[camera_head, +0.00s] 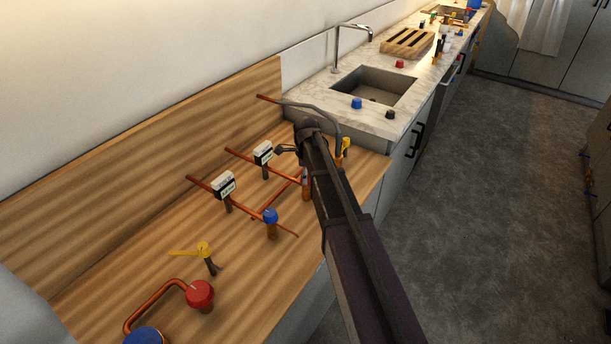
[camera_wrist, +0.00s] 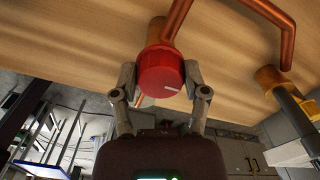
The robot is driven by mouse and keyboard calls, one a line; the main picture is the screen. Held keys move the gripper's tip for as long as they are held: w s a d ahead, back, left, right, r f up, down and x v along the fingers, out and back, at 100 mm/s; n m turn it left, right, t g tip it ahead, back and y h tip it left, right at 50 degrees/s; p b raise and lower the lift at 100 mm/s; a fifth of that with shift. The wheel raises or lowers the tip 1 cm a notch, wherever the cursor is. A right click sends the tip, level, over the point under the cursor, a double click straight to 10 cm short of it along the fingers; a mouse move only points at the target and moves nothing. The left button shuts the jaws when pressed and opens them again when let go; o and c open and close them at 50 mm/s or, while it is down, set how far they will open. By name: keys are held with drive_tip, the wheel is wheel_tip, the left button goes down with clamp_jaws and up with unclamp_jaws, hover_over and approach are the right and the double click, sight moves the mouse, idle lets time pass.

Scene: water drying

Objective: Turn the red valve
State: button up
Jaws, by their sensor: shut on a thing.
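The red valve (camera_wrist: 161,72) is a round knob with a white mark on its face, on a copper fitting in the wrist view. My gripper (camera_wrist: 160,80) has one finger on each side of the knob and is shut on it. In the head view my gripper (camera_head: 288,149) is over the wooden board, and the held knob is hidden behind my arm. Another red knob (camera_head: 200,293) sits at the near end of the board on a bent copper pipe, away from my gripper.
On the wooden board (camera_head: 130,245) stand two white-faced meters (camera_head: 224,186), a blue knob (camera_head: 271,216) and a yellow lever valve (camera_head: 204,249). Another yellow valve (camera_wrist: 270,78) is beside the held knob. A sink (camera_head: 375,88) lies beyond; the floor at right is clear.

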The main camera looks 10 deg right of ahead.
drive_tip(key=o, duration=1.1)
drive_tip(key=shift+o, duration=0.2)
drive_tip(key=shift+r, duration=0.15)
